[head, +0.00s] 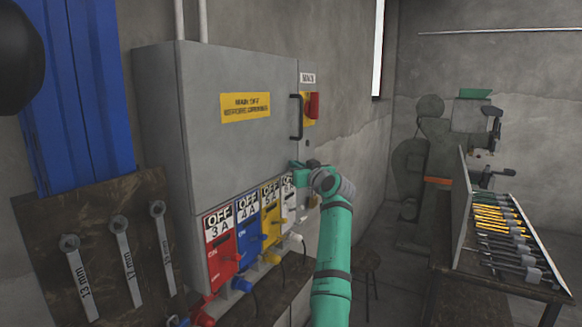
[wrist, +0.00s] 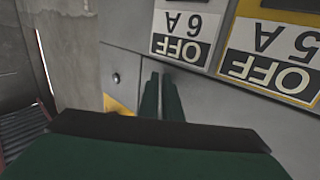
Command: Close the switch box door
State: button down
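The grey switch box (head: 155,110) is on the wall at centre left in the head view. Its large grey door (head: 225,155) carries a yellow warning label (head: 246,107) and a black upright handle (head: 296,117) at its right edge. The door looks flush or nearly flush with the box; I cannot tell whether it is fully shut. My gripper (head: 302,165) is below the handle, at the lower right of the door. In the wrist view its green fingers (wrist: 161,98) are close together, with nothing seen between them, in front of the grey panel.
A red and yellow main switch (head: 312,106) is right of the handle. Below the door is a row of coloured sockets with OFF labels (head: 219,222). Wrenches (head: 126,260) hang at the lower left. A tool bench (head: 500,285) and a press (head: 425,150) stand at the right.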

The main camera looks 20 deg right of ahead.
jog(key=shift+w+a+r, duration=0.25)
jog(key=shift+a+r, duration=0.05)
jog(key=shift+a, duration=0.35)
jog(key=s+d, duration=1)
jog(key=s, duration=0.1)
jog(key=shift+s+d+f, duration=0.15)
jog(key=shift+d+f, duration=0.05)
jog(key=shift+f, duration=0.1)
